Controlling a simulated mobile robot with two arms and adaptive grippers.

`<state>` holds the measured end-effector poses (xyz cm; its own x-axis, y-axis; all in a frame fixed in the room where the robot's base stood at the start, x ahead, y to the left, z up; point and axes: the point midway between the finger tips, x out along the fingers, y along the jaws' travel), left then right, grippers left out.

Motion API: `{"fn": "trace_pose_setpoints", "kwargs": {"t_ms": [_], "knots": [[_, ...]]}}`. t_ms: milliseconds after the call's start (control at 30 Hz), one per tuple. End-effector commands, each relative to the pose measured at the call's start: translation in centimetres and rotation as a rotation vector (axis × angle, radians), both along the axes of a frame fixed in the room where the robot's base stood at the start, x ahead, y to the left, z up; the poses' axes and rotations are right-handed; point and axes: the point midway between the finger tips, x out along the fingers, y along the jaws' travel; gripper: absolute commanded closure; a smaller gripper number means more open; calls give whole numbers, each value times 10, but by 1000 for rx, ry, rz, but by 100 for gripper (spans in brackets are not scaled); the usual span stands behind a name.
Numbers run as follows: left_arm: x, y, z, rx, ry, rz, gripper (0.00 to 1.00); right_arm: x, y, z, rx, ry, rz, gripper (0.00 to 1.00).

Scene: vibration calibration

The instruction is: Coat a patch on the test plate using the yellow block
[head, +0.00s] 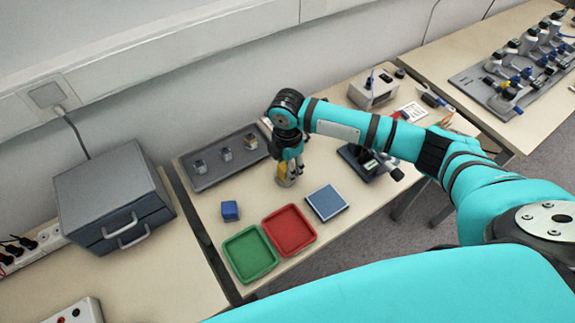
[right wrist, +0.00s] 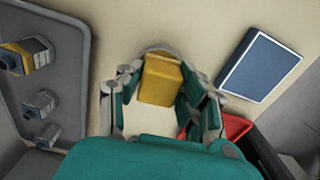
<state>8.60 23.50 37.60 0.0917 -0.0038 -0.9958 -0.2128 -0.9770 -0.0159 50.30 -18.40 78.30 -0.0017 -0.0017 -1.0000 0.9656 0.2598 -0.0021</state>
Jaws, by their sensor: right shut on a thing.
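My right gripper (head: 288,175) points down over the table and is shut on the yellow block (head: 282,170). In the right wrist view the yellow block (right wrist: 161,80) sits between the two fingers of my right gripper (right wrist: 160,92). In the head view I cannot tell whether the block touches the table. A flat blue square plate with a pale border (head: 327,203), likely the test plate, lies to the right of and nearer than the gripper. It also shows at the upper right of the right wrist view (right wrist: 260,66). My left gripper is out of view.
A grey tray (head: 203,182) with several small metal pieces lies left of the gripper. A blue block (head: 230,211), green tray (head: 250,255) and red tray (head: 289,231) lie nearer. A dark device (head: 362,162) stands right, below my arm. A grey drawer box (head: 114,197) stands far left.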

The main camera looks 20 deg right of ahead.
Motion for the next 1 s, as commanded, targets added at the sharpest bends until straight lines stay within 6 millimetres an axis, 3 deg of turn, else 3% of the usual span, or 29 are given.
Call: {"fn": "trace_pose_setpoints", "kwargs": {"t_ms": [1000], "knots": [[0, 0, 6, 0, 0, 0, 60, -1, 0, -2, -1, 2, 1, 90]]}}
